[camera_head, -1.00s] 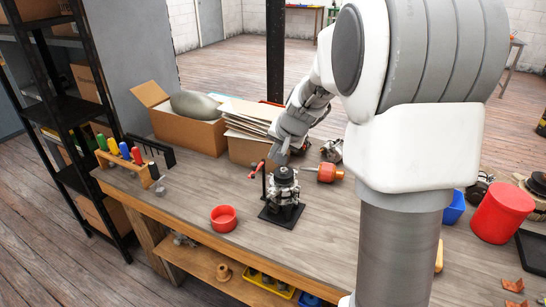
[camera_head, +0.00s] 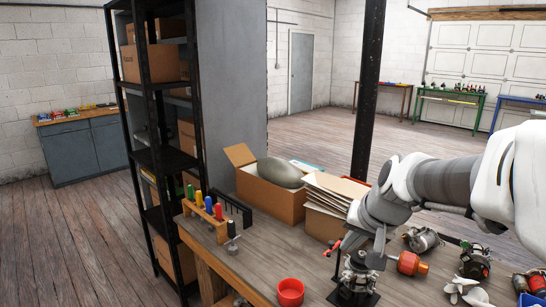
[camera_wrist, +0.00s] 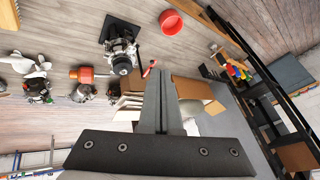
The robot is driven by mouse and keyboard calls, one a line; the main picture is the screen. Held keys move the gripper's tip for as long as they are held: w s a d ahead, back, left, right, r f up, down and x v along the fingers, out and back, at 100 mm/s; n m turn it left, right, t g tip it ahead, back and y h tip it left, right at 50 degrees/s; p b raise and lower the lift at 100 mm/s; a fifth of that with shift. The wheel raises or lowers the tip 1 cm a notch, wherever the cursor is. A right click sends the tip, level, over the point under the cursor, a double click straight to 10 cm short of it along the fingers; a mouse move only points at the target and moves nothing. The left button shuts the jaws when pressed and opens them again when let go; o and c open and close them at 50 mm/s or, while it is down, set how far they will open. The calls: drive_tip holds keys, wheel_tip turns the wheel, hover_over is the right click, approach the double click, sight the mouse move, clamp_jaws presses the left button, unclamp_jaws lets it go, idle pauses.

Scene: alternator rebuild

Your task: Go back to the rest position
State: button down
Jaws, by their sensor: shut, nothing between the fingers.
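My gripper (camera_wrist: 161,75) is shut and empty in the wrist view, its two dark fingers pressed together. It hangs above the workbench (camera_head: 255,270), close to the alternator on its black stand (camera_head: 355,278). In the wrist view the alternator (camera_wrist: 122,50) lies beyond the fingertips, up and to the left. In the head view my arm reaches in from the right, and its white wrist is just above the alternator; the fingertips are hard to make out there.
An orange-red part (camera_head: 410,264) lies right of the alternator. A black shelf (camera_head: 155,130) stands left; open floor lies behind.

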drive_tip(key=s+a+n+h, duration=0.1)
drive_tip(key=s+n, duration=0.3)
drive_tip(key=s, duration=1.5)
drive_tip(key=shift+s+a+r+g, duration=0.2)
drive_tip(key=shift+a+r+g, duration=0.1)
drive_tip(key=shift+a+r, duration=0.15)
